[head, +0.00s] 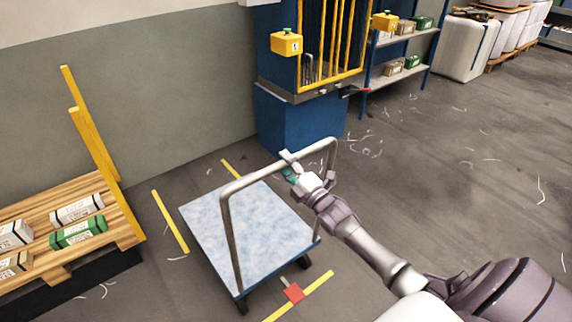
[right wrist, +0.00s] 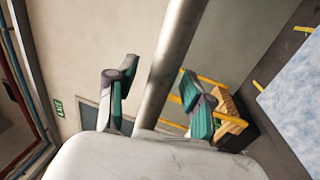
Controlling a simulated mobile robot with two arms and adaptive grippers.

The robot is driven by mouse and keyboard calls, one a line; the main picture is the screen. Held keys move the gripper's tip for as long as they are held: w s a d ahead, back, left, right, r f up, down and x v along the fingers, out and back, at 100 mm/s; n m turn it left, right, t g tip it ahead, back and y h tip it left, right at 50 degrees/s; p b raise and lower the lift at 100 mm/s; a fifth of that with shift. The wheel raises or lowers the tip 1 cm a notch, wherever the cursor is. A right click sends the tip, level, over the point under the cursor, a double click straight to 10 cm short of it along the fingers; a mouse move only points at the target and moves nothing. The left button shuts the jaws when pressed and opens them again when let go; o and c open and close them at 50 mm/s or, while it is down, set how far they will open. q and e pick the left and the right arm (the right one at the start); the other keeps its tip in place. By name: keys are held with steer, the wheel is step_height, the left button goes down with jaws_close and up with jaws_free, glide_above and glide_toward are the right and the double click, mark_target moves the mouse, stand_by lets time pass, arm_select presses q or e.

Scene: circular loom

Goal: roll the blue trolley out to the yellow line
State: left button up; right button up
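The trolley has a flat mottled blue deck (head: 245,228) and a grey tubular push handle (head: 228,232). Dark wheels show below its near edge. A red pedal (head: 293,292) sticks out there over a yellow line (head: 318,283) on the floor. My right gripper (head: 289,167) is at the top bar of the handle. In the right wrist view the bar runs between the spread fingers (right wrist: 160,78), with a gap on each side. The deck also shows at that view's right edge (right wrist: 293,98). My left gripper is not in view.
Other yellow floor strips (head: 170,221) lie left of and behind the trolley. A wooden pallet (head: 32,208) with boxes and yellow posts stands left. A blue machine (head: 290,125) with a yellow cage stands behind. Open floor with scattered threads lies to the right.

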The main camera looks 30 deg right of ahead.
steer(key=shift+s+f, duration=0.2)
steer(key=shift+s, duration=0.1)
steer(key=v, duration=1.1)
steer(key=shift+s, duration=0.15)
steer(key=shift+d, duration=0.1)
